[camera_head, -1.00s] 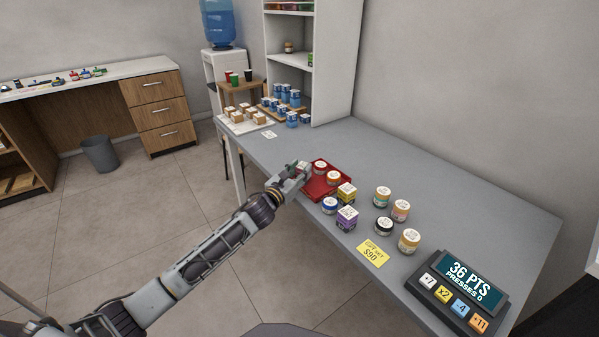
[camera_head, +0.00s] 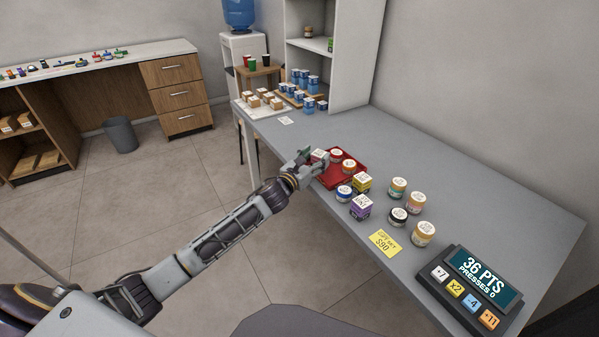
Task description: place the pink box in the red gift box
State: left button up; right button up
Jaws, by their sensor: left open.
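The red gift box (camera_head: 328,182) is a shallow red tray on the grey counter. A small pinkish box with a pale top (camera_head: 318,155) is at its far left corner, right by my left gripper's fingertips. My left gripper (camera_head: 311,159) is open at the tray's left edge, and its fingers partly hide the pinkish box. I cannot tell whether the box touches the fingers or the tray floor. Two jars with white lids, one (camera_head: 336,156) and another (camera_head: 349,166), are in the tray. My right gripper is not in view.
A yellow box (camera_head: 362,183), a purple box (camera_head: 361,207) and several jars stand right of and in front of the tray. A yellow price card (camera_head: 384,243) and a points console (camera_head: 468,290) are nearer. Small boxes crowd the counter's far end. Its right back is clear.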

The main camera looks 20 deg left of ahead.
pick_arm(q)
jog(key=shift+v, duration=1.95)
jog(key=shift+s, duration=1.25)
send_near(316, 157)
jog(key=shift+p+v, duration=0.3)
jog(key=shift+v, duration=1)
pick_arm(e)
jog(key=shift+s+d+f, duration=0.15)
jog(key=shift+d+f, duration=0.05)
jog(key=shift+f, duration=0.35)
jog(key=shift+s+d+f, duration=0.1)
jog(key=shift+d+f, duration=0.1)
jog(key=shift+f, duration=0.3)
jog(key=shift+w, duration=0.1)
